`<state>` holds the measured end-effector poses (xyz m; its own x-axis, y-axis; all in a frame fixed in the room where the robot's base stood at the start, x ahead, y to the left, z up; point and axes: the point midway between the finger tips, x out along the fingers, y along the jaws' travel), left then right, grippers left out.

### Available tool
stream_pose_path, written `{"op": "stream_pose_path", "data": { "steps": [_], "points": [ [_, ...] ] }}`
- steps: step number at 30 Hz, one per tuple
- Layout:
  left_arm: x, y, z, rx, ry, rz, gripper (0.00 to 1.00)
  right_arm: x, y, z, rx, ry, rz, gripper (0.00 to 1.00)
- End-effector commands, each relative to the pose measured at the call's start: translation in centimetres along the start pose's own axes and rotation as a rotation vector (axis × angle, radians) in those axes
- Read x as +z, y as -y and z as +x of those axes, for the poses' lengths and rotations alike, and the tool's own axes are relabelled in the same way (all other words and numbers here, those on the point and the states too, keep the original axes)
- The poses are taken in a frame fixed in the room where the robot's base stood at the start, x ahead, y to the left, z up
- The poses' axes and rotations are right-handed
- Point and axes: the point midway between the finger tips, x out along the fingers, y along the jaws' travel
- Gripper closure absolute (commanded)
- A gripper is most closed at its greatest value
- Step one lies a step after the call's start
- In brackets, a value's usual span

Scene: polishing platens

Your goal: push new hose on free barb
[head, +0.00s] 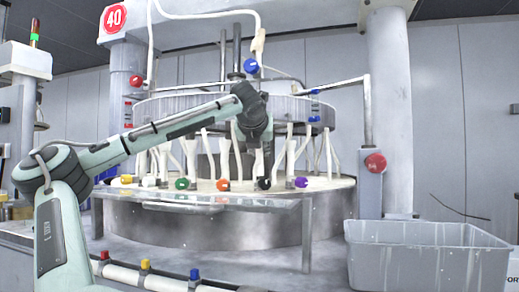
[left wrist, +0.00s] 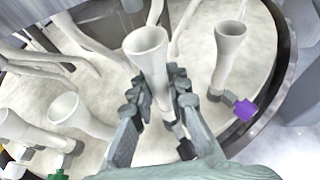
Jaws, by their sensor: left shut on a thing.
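My left gripper (head: 257,150) reaches over the round platen (head: 335,184) from the left. In the left wrist view its two fingers (left wrist: 158,98) are closed around a white hose (left wrist: 148,45) with a wide flared open end facing the camera. A small black fitting (left wrist: 186,148) shows near the lower end of this hose, partly behind the gripper. A black knob (head: 263,184) shows just below the gripper in the head view. I cannot tell which barb is free, or whether the held hose touches one. My right gripper is not in view.
Other flared white hoses stand close on both sides, one (left wrist: 229,45) by a purple fitting (left wrist: 245,110). Several coloured knobs line the platen's front edge. A grey bin (head: 430,234) stands at right. A white rail with red, yellow and blue fittings (head: 194,275) lies in front.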

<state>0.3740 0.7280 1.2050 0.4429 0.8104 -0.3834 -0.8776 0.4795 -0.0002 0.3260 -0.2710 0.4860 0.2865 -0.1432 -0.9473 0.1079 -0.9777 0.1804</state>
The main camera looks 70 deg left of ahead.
Motion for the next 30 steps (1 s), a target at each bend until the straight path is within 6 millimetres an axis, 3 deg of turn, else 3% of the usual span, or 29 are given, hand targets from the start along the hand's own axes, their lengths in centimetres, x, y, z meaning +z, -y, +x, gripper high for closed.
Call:
{"op": "stream_pose_path", "data": {
  "steps": [30],
  "points": [
    [-1.8,0.0,0.7,0.000,0.000,0.001,1.00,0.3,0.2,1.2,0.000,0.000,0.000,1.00]
  ]
}}
